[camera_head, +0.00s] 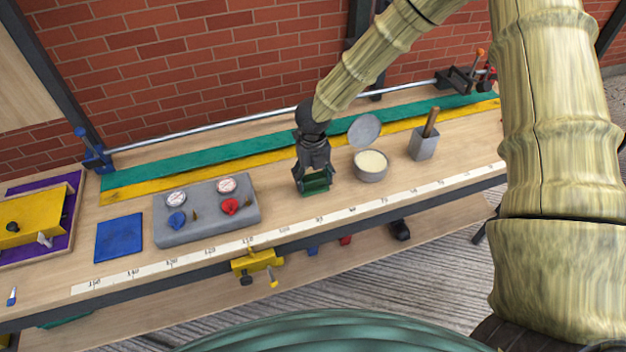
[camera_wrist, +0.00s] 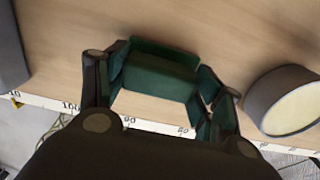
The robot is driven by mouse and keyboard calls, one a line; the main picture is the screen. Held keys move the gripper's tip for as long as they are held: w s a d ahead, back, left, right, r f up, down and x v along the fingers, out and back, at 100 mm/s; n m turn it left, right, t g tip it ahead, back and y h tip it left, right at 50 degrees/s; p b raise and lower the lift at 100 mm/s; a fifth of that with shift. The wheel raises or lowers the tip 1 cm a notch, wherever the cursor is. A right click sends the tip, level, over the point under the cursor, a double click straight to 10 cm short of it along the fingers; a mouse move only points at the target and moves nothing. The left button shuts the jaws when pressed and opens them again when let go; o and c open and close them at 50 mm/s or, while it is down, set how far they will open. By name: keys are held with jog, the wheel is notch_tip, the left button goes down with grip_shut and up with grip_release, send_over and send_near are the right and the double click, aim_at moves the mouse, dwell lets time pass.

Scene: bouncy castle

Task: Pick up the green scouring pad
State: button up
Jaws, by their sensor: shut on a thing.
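The green scouring pad (camera_head: 315,184) is a small dark green block on the wooden bench, left of the round tin. In the wrist view the pad (camera_wrist: 160,76) lies between the two fingers. My gripper (camera_head: 313,180) reaches down over it from above. In the wrist view my gripper (camera_wrist: 162,92) has a finger at each end of the pad and is shut on it. I cannot tell whether the pad is clear of the bench surface.
A tin of pale paste (camera_head: 371,167) stands close on the right, its lid tilted up behind. A grey holder (camera_head: 423,147) with a wooden handle is farther right. A grey gauge block (camera_head: 206,211) and blue pad (camera_head: 119,238) lie left. A ruler strip (camera_head: 290,229) runs along the front.

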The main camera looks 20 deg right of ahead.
aim_at(313, 179)
jog(key=shift+r, duration=0.5)
jog(key=shift+s+a+r+b, duration=0.1)
jog(key=shift+s+r+b, duration=0.15)
jog(key=shift+r+b, duration=0.3)
jog(key=shift+s+r+b, duration=0.2)
jog(key=shift+r+b, duration=0.1)
jog(key=shift+r, duration=0.35)
jog(key=s+a+b, duration=0.1)
jog(key=s+b, duration=0.1)
jog(key=s, duration=0.5)
jog(key=s+a+r+b, duration=0.1)
jog(key=s+a+b, duration=0.1)
jog(key=s, duration=0.5)
jog(key=shift+s+a+r, duration=0.2)
jog(key=shift+s+r, duration=0.1)
jog(key=shift+s, duration=0.05)
